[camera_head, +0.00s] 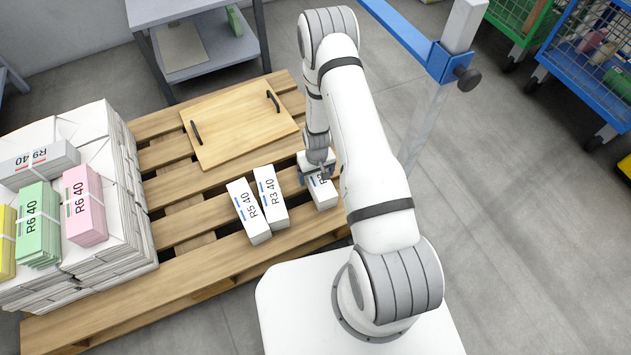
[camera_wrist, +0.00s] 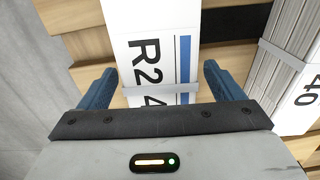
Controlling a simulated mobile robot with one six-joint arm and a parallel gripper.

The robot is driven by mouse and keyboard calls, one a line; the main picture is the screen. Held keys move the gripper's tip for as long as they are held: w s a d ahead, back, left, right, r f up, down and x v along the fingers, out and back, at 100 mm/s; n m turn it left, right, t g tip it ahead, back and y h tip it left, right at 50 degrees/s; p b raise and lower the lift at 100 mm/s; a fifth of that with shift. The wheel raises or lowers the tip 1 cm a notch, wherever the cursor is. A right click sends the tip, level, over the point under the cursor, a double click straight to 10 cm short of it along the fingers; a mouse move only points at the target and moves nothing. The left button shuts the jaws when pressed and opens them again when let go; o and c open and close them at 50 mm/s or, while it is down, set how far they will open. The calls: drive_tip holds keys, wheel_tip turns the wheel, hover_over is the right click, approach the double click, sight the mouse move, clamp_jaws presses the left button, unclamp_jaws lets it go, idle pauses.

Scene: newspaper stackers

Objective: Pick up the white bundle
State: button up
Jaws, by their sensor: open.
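A white bundle (camera_head: 322,194), marked R2 with a blue stripe, lies on the wooden pallet. My gripper (camera_head: 316,172) is over its far end and hides part of it. In the wrist view the same bundle (camera_wrist: 148,50) lies between the two blue fingers of my gripper (camera_wrist: 160,90), which are open with a gap on each side. Two more white bundles lie to its left, one marked R3 40 (camera_head: 268,196) and one marked R5 40 (camera_head: 248,210). One neighbouring bundle (camera_wrist: 292,60) shows at the right of the wrist view.
The wooden pallet (camera_head: 200,215) also bears a wooden board with two black handles (camera_head: 240,122). A tall paper stack (camera_head: 125,190) stands at the left with green, pink, yellow and grey bundles on it. A blue post frame (camera_head: 415,45) stands behind my arm.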

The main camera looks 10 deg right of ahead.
wheel_tip(320, 180, down, 2)
drive_tip(key=shift+f, duration=0.1)
drive_tip(key=shift+r, duration=0.2)
drive_tip(key=c, duration=1.8)
drive_tip(key=shift+c, duration=0.2)
